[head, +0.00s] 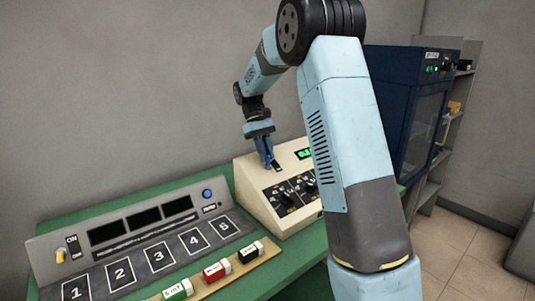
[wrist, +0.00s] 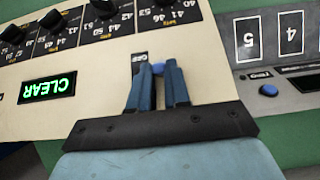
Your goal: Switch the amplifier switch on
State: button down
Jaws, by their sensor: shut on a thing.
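My gripper (head: 270,165) reaches down to the sloped top of a beige console (head: 245,177) with knobs and a lit green display.
The display (wrist: 47,88) reads CLEAR. Several black knobs (wrist: 104,8) line the console. To its left in the head view stands a grey panel (head: 40,246) with numbered squares, a toggle (head: 61,256) and a blue button (head: 207,193). Coloured blocks (head: 214,270) lie in front. A dark blue cabinet (head: 388,95) stands right.

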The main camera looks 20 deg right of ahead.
jog(key=shift+w, duration=0.1)
dwell(0.3)
jog(key=c, duration=1.1)
grip_release()
jog(key=v, duration=1.3)
jog(key=shift+w+a+r, duration=0.1)
jog(key=shift+w+r, duration=0.1)
jog(key=shift+w, duration=0.1)
